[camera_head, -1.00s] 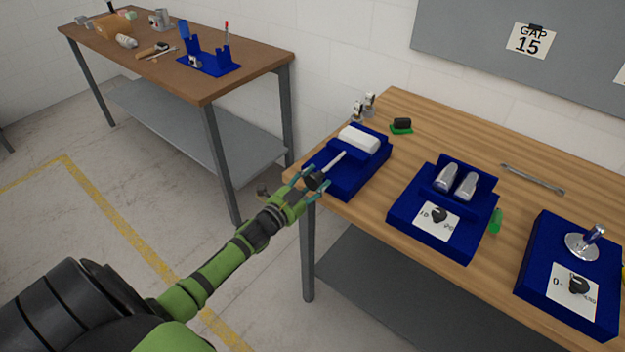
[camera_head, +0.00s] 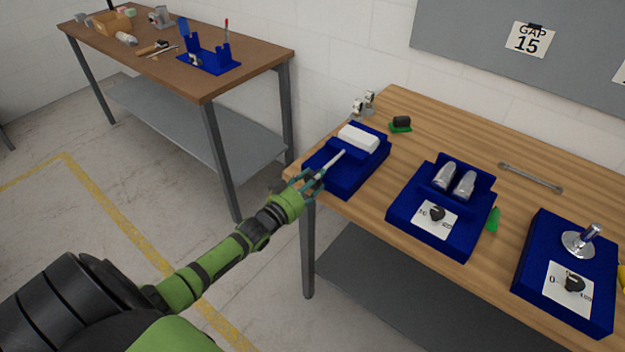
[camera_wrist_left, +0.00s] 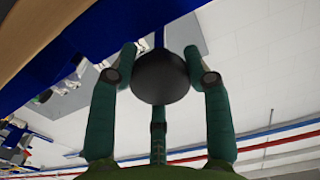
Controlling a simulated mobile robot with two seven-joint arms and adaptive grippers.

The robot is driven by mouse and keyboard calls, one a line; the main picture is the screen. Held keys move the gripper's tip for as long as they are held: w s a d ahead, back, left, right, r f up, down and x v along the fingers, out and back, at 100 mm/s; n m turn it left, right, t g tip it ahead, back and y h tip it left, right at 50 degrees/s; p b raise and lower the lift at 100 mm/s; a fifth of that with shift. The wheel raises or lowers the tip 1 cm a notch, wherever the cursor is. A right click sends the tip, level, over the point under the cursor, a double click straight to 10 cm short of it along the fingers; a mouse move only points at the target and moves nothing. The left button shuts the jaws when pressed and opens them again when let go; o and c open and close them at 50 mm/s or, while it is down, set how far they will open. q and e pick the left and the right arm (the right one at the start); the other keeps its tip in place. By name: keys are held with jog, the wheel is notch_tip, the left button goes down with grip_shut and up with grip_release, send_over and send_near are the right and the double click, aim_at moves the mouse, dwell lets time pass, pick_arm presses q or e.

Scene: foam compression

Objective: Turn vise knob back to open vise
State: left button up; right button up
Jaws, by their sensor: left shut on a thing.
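The blue vise (camera_head: 368,168) stands at the left end of the wooden workbench, with a white block (camera_head: 358,137) in it and a pale screw rod (camera_head: 333,162) running toward the bench's left edge. My left gripper (camera_head: 314,183) is at the rod's outer end, its fingers around the knob. In the left wrist view the black round knob (camera_wrist_left: 160,78) sits between the fingers of the left gripper (camera_wrist_left: 161,70), which are shut on it. In the head view the fingers mostly hide the knob. My right gripper is not in view.
A blue fixture with two metal cylinders and a dial (camera_head: 437,213) stands to the right, then another with a metal post (camera_head: 580,243). A small green-and-black object (camera_head: 401,124) and a wrench (camera_head: 531,177) lie behind. A brown table (camera_head: 200,75) stands at the back left.

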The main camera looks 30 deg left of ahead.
pick_arm(q)
jog(key=n, duration=0.3)
jog(key=shift+w+r+n, duration=0.1)
jog(key=shift+r+n, duration=0.05)
jog(key=shift+n, duration=0.25)
jog(key=n+b, duration=0.1)
jog(key=n, duration=0.2)
jog(key=shift+a+n, duration=0.1)
jog(key=shift+n, duration=0.2)
jog(key=n+b, duration=0.1)
jog(key=n, duration=0.2)
jog(key=shift+r+n, duration=0.1)
jog(key=shift+n, duration=0.2)
jog(key=shift+a+r+n+b, duration=0.1)
jog(key=shift+n+b, duration=0.5)
jog(key=shift+n, duration=1.2)
jog(key=o, duration=1.2)
jog(key=shift+c, duration=0.2)
jog(key=shift+f, duration=0.2)
